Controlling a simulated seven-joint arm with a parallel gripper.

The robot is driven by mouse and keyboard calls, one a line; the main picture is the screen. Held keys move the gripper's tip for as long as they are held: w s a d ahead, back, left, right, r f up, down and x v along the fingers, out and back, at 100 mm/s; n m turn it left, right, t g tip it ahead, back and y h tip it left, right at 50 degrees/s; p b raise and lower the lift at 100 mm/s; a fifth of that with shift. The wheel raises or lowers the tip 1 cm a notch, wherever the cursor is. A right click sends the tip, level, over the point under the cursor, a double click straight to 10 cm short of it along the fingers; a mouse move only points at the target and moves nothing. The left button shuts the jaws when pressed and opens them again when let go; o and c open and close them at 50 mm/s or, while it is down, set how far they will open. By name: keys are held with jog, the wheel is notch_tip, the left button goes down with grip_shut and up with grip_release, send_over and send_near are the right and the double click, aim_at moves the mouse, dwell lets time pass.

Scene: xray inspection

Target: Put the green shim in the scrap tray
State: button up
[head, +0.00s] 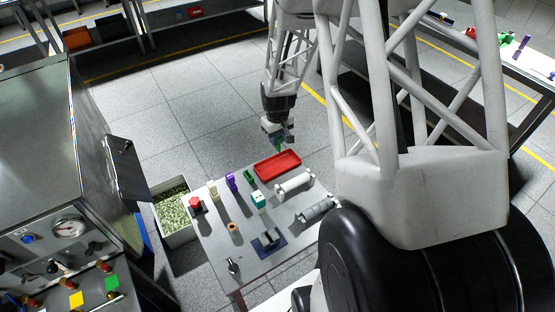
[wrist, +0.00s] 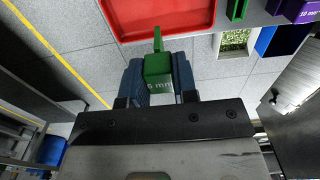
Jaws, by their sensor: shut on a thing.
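The green shim (wrist: 158,72), with "mm" lettering on its block end, is between the two fingers of my gripper (wrist: 160,82) in the wrist view. My gripper is shut on it. In the head view my gripper (head: 279,138) hangs above the far edge of the table, with a bit of green between its fingers. The red tray, likely the scrap tray, (head: 277,164) lies empty on the table, just below and in front of my gripper. The red tray also shows at the top of the wrist view (wrist: 165,18), apart from the shim.
The table (head: 221,250) also bears another green piece (head: 249,177), a purple piece (head: 231,181), a teal-and-white block (head: 258,201), a red-topped piece (head: 196,205), a white cylinder (head: 294,184) and a grey cylinder (head: 317,211). A bin of green-white bits (head: 173,199) stands left of the table.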

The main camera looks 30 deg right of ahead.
aim_at(278, 150)
jog(key=shift+f, duration=2.55)
jog(key=shift+f, duration=1.9)
jog(key=shift+f, duration=0.1)
jog(key=o, duration=0.9)
notch_tip(278, 150, up, 12)
jog(key=shift+r, duration=0.15)
